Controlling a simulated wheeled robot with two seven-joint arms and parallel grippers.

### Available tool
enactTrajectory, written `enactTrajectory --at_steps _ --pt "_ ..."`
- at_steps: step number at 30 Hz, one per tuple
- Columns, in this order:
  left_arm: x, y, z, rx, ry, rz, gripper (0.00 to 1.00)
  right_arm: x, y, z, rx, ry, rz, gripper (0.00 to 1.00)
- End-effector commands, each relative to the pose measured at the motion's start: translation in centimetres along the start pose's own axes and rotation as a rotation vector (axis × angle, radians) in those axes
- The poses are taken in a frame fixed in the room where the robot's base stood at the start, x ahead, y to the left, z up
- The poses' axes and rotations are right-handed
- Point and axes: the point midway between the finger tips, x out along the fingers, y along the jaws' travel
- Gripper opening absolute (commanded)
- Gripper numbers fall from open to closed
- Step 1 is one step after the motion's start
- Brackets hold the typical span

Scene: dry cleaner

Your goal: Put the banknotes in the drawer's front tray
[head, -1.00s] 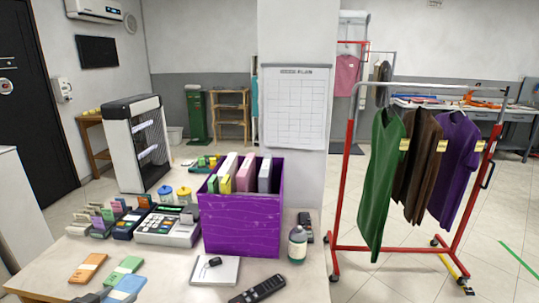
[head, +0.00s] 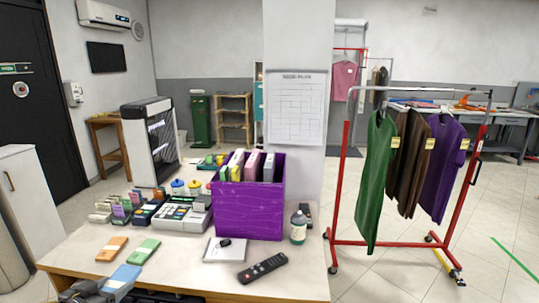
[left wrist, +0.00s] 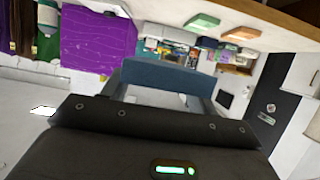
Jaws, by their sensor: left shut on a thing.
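My left gripper (head: 108,289) is shut on a blue banknote bundle (head: 122,279), held at the counter's front edge. In the left wrist view the blue bundle (left wrist: 160,76) sits between the fingers. An orange banknote bundle (head: 111,249) and a green banknote bundle (head: 143,251) lie flat and apart on the counter. Both also show in the left wrist view, orange (left wrist: 243,33) and green (left wrist: 203,21). I cannot make out the drawer or its front tray; a dark shape at the bottom of the head view is too cut off to tell. My right gripper is not in view.
On the counter (head: 185,262) stand a cash register (head: 183,217), a purple box (head: 249,211) of folders, a bottle (head: 298,228), a notepad (head: 223,249) and a remote (head: 262,268). A clothes rack (head: 340,195) stands right. Open floor lies beyond it.

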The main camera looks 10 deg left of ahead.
Motion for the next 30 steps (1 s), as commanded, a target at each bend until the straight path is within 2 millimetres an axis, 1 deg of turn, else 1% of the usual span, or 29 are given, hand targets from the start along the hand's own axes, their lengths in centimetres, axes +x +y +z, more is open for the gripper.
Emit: enactTrajectory --at_steps 1,5,11,14,17,18,25,30 --pt "0.5 -0.4 -0.8 -0.005 0.007 -0.013 0.35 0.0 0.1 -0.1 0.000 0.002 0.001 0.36" --pt "1.8 -1.9 -2.6 -0.024 0.009 -0.055 0.35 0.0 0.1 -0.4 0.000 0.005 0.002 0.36" --pt "3.9 -5.2 -6.2 -0.067 0.012 -0.151 0.35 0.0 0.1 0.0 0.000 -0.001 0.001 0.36" --pt "5.1 -7.6 -8.6 -0.099 0.013 -0.220 0.35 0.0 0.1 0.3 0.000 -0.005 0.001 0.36" --pt "6.3 -10.5 -11.2 -0.143 0.013 -0.305 0.35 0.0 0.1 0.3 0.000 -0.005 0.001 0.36" --pt "6.8 -11.8 -12.2 -0.164 0.012 -0.343 0.35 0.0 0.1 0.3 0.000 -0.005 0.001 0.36" --pt "8.5 -17.1 -15.5 -0.235 0.003 -0.514 0.35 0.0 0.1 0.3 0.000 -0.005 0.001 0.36" --pt "9.6 -20.6 -17.2 -0.277 -0.001 -0.643 0.35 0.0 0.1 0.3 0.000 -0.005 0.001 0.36"
